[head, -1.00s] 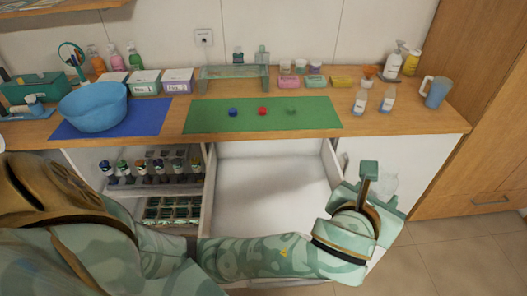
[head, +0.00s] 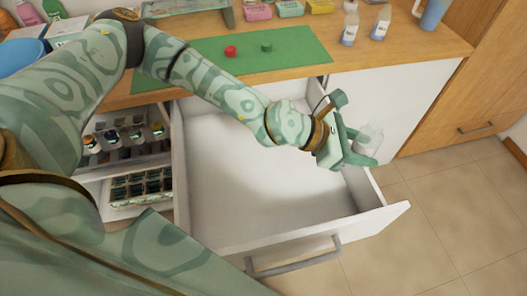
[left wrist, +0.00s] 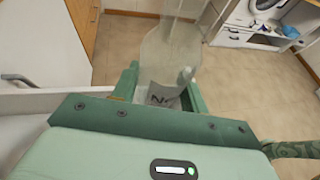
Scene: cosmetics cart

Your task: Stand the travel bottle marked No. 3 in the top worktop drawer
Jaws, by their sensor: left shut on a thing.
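My left gripper (head: 352,146) is shut on a clear travel bottle (head: 368,138). The bottle is over the right side wall of the open drawer, and I cannot tell its exact height. In the left wrist view, the bottle (left wrist: 168,62) stands between the fingers with its label partly hidden; only "No" reads, not the number. The top worktop drawer (head: 250,190) is pulled out, and its visible floor is bare and white. My left arm crosses above its back. My right gripper is not in view.
On the worktop, a green mat (head: 300,48) holds a red cap (head: 230,51) and a green cap (head: 266,47). Two small bottles (head: 350,25) and a blue jug (head: 434,14) stand at right. An open compartment (head: 125,160) with small bottles lies left of the drawer.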

